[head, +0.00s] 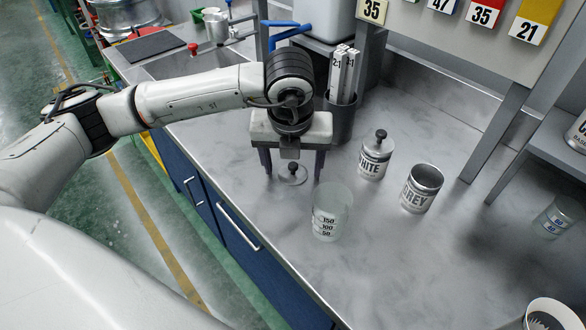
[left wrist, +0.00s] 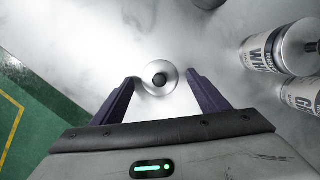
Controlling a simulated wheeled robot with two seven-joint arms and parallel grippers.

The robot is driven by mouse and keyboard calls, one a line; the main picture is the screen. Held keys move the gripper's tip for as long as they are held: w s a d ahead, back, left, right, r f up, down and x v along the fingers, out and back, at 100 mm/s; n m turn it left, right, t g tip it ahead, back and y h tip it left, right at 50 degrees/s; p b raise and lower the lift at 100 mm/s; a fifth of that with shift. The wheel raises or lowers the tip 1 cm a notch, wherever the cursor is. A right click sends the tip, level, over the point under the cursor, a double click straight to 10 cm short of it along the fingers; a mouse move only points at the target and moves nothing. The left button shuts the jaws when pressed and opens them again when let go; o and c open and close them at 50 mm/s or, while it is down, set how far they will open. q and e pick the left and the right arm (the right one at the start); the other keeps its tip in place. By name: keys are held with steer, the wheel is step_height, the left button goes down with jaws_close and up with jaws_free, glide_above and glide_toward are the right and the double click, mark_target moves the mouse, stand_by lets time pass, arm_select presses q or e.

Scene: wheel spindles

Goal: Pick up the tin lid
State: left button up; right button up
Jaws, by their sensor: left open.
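The tin lid (head: 291,173) is a small round metal disc with a dark knob, lying flat on the steel worktop near its front edge. In the left wrist view the lid (left wrist: 160,78) sits between and just beyond the fingertips. My left gripper (head: 292,172) points down over the lid with its two dark fingers spread on either side. It is open and holds nothing, and it also shows in the left wrist view (left wrist: 162,76). I cannot tell whether the fingertips touch the worktop. My right gripper is not in view.
A clear measuring beaker (head: 331,212) stands close right of the lid. A lidded WHITE tin (head: 374,158) and an open GREY tin (head: 421,188) stand farther right. A dark holder (head: 341,118) with white sticks is behind the gripper.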

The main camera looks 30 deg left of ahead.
arm_select(q)
steer(key=c, duration=1.1)
